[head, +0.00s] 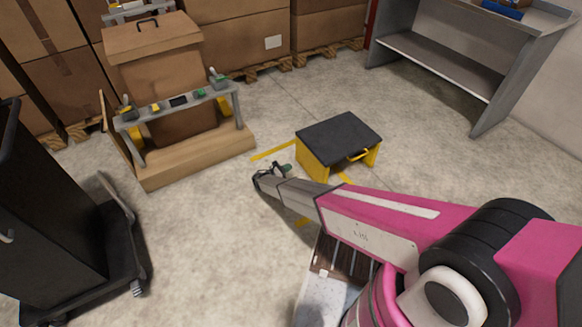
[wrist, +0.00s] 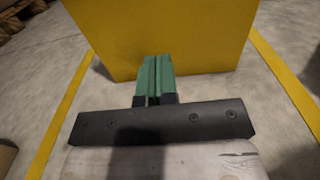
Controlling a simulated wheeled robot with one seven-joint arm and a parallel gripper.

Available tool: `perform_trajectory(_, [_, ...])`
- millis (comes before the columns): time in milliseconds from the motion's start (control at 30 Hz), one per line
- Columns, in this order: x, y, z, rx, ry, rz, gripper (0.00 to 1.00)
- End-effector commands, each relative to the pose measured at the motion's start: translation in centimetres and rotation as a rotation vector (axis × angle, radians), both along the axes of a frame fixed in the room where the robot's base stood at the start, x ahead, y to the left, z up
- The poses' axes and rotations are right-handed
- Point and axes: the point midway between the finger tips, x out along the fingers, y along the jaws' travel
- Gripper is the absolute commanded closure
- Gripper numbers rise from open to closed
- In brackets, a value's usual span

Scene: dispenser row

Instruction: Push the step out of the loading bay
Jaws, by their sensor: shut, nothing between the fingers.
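The step (head: 339,136) is a low yellow stool with a black top and a yellow handle on its right side. It stands upright on the floor in the middle of the head view. Yellow floor lines (head: 272,150) mark the loading bay around it. My gripper (head: 287,168) is low, just left of the step's yellow side. In the wrist view the green fingers (wrist: 155,78) are shut together with nothing between them. They point at the yellow panel of the step (wrist: 160,35), very close to it; I cannot tell whether they touch. Yellow lines run along both sides there.
A wooden dispenser stand (head: 190,165) with a grey rail stands at the back left. A black cart (head: 70,230) is at the left. A grey shelf unit (head: 440,70) stands at the back right. Stacked cardboard boxes (head: 235,35) line the back. Floor behind the step is clear.

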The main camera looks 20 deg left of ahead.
Motion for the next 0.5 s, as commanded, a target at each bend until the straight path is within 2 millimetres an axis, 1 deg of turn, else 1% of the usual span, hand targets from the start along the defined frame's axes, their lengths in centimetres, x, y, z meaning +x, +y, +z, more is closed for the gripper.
perform_trajectory(100, [1.8,-1.6,0.0,0.001,-0.001,-0.002,1.0])
perform_trajectory(300, [4.7,-4.0,0.0,0.001,-0.001,-0.002,1.0])
perform_trajectory(500, [7.1,-6.0,0.0,0.002,-0.001,-0.001,1.0])
